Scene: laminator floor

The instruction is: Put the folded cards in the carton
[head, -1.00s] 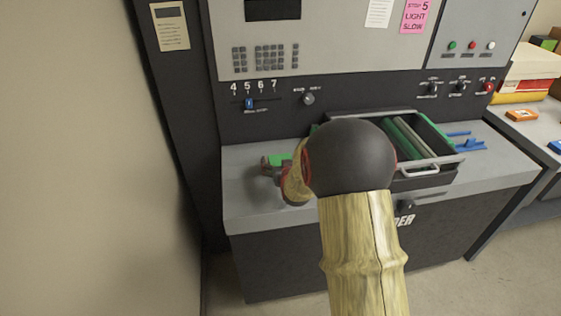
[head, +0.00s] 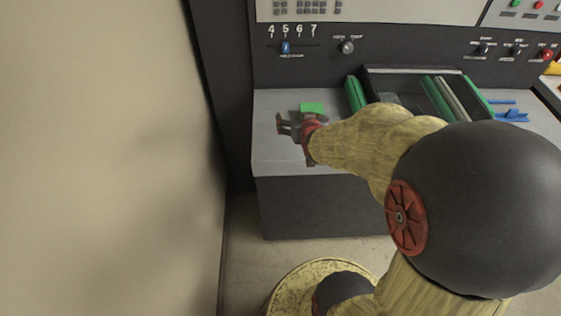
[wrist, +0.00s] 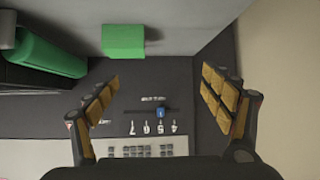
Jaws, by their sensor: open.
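A small green block-like piece (head: 312,107) sits on the left part of the grey machine counter. It also shows in the wrist view (wrist: 123,40), above and between the fingers; I cannot tell whether it is a folded card. My gripper (head: 284,127) is over the counter just in front and left of this piece in the head view. In the wrist view my gripper (wrist: 162,88) has its fingers spread wide with nothing between them. I cannot make out any other folded cards or the carton in the present views.
A dark machine panel with a blue slider (head: 286,47) and knobs rises behind the counter (head: 275,160). A tray with green rollers (head: 436,98) stands right of the gripper. Blue parts (head: 511,115) lie farther right. A plain wall (head: 100,150) closes off the left.

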